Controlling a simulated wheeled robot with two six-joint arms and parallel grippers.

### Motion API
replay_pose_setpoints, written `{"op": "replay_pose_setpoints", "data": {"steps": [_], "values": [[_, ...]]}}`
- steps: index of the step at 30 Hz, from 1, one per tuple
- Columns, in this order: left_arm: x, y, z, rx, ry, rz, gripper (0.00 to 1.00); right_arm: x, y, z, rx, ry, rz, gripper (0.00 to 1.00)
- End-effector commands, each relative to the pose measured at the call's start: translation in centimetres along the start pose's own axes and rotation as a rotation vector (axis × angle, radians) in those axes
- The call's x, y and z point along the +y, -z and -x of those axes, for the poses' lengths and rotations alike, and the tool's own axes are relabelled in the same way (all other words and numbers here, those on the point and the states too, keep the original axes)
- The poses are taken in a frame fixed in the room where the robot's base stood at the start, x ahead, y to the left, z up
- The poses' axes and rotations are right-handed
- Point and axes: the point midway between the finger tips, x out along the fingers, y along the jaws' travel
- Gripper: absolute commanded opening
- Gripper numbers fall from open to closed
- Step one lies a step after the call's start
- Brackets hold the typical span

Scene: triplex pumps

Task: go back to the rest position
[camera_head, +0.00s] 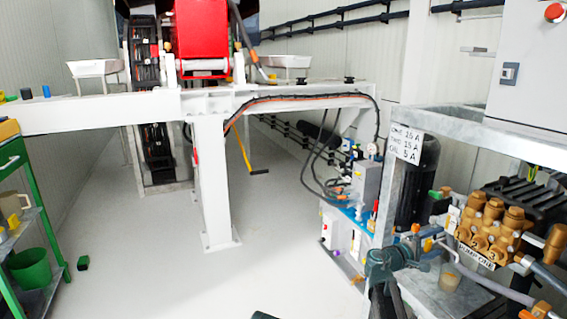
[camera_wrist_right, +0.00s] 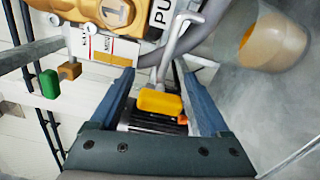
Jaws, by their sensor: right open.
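My right gripper (camera_head: 428,243) is in front of the brass pump (camera_head: 490,225) at the lower right of the head view. In the right wrist view my right gripper (camera_wrist_right: 157,82) has its two blue-grey fingers spread apart. A yellow part (camera_wrist_right: 159,102) shows between the fingers in the picture; it looks to be beyond them, and I see no finger touching it. The pump's brass body (camera_wrist_right: 108,12) and part of its label are at the top of that view.
A grey post and cabinet (camera_head: 530,65) stand nearby. A white beam frame (camera_head: 212,175) and green cart (camera_head: 35,220) are left. Open floor (camera_head: 150,270) lies between.

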Motion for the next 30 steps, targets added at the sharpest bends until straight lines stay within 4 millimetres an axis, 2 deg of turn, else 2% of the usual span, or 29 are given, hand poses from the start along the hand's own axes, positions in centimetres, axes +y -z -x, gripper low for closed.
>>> {"op": "replay_pose_setpoints", "data": {"steps": [9,17,21,30], "values": [[0.0,0.0,0.0,0.0,0.0,0.0,0.99,0.0,0.0,0.0,0.0,0.0,0.327,0.8],[0.0,0.0,0.0,0.0,0.0,0.0,0.99,0.0,0.0,0.1,0.0,0.0,0.53,0.8],[0.0,0.0,0.0,0.0,0.0,0.0,0.99,0.0,0.0,1.4,0.002,-0.001,0.526,0.8],[0.0,0.0,0.0,0.0,0.0,0.0,0.99,0.0,0.0,1.8,0.0,0.0,0.524,0.8]]}}
